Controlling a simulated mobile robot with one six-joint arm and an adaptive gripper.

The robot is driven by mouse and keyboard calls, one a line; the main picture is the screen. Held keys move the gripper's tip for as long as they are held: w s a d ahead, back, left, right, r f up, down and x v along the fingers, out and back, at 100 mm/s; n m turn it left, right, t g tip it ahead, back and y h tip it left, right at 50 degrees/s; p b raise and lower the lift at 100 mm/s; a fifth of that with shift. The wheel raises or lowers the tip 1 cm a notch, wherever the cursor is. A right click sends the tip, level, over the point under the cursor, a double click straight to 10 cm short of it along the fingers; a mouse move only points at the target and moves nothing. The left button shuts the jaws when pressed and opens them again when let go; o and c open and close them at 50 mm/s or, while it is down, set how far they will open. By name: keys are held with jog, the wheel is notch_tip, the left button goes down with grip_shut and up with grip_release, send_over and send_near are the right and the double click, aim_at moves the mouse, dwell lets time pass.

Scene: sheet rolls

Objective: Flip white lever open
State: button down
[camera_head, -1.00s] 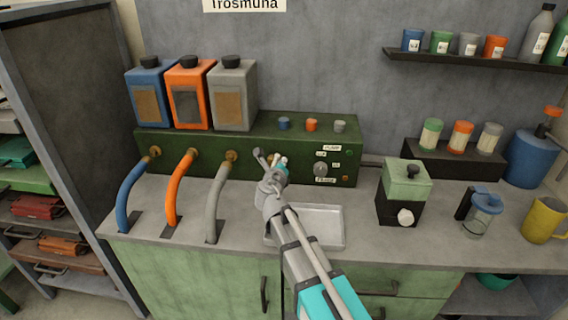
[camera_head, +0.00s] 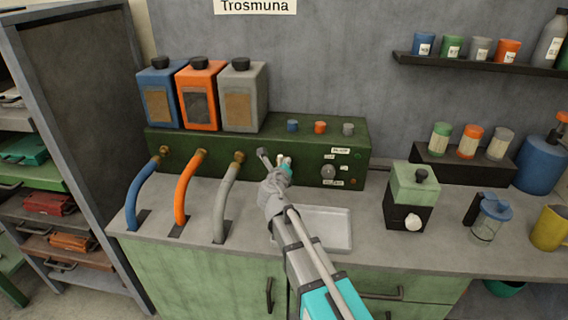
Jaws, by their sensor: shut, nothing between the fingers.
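The dark green machine (camera_head: 185,146) stands along the back of the counter. A short grey-white lever-like piece (camera_head: 263,155) sticks out of its front, to the right of the grey hose. I cannot tell for sure that this is the white lever, or how far it is turned. My gripper (camera_head: 284,162) is shut and empty in front of the machine, just right of this piece. It seems very close to it, but contact cannot be made out. My gripper and wrist hide part of the machine's front there.
Blue, orange and grey hoses (camera_head: 226,200) curve into the counter at left. Three canisters (camera_head: 241,98) stand on the machine. A round knob (camera_head: 328,171) is to the right of my gripper. A shallow tray (camera_head: 335,246) lies below my arm, with a green-and-black grinder-like device (camera_head: 412,187) farther right.

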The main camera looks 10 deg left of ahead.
jog(key=s+d, duration=0.3)
jog(key=s, duration=0.6)
jog(key=shift+d, duration=0.15)
dwell(0.5)
dwell(0.5)
